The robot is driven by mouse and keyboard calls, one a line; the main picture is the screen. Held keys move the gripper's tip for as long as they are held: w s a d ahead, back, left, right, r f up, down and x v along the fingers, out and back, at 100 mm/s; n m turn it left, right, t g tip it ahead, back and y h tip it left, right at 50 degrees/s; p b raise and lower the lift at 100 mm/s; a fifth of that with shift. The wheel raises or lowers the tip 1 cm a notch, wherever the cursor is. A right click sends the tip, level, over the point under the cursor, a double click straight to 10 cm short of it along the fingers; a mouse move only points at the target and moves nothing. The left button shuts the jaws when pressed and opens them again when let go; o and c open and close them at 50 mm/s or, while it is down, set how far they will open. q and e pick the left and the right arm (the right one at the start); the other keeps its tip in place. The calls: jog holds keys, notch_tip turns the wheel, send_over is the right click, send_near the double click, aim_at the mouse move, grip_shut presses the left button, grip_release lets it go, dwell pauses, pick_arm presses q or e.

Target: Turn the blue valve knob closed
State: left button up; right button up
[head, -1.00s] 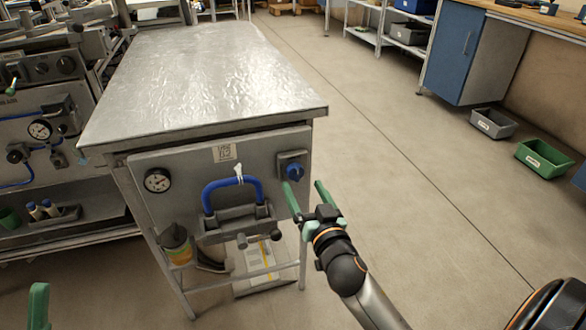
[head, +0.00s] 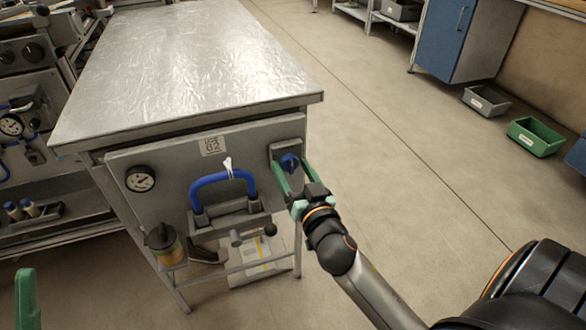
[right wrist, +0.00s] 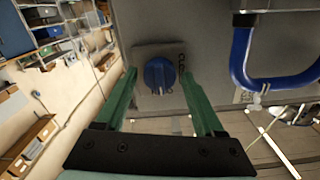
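The blue valve knob (head: 289,162) sits on a grey square plate at the right end of the bench's front panel (head: 150,205). In the right wrist view the knob (right wrist: 159,73) is between the two green fingers of my right gripper (right wrist: 159,80), with a gap visible on each side. One green finger of my left gripper (head: 26,298) shows at the lower left edge.
A blue handle (head: 222,178) sticks out left of the knob, with a white tag on it. A gauge (head: 140,179) is further left. A metal tabletop (head: 190,70) overhangs the panel.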

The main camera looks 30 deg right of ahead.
grip_shut()
dwell(0.3)
pick_arm(q)
jog(key=shift+r, duration=0.25)
pick_arm(e)
jog(key=shift+r+n, duration=0.1)
jog(key=shift+n, duration=0.3)
jog(key=shift+n+p, duration=0.5)
jog(key=shift+p, duration=0.05)
jog(key=n+p, duration=0.1)
jog(key=n, duration=0.2)
jog(key=shift+n+p, duration=0.3)
pick_arm(q)
notch_tip(320, 180, up, 4)
jog(key=p, duration=0.2)
pick_arm(e)
jog(key=n, duration=0.9)
jog(key=shift+n+p, duration=0.4)
pick_arm(q)
jog(key=w+a+f+n+y, duration=0.1)
jog(key=w+f+n+y, duration=0.2)
jog(key=w+f+y, duration=0.1)
jog(key=shift+w+f+n+y, duration=0.2)
jog(key=shift+f+n+y, duration=0.1)
jog(key=shift+f+y, duration=0.6)
pick_arm(e)
jog(key=shift+w+n, duration=0.1)
jog(key=shift+n, duration=1.4)
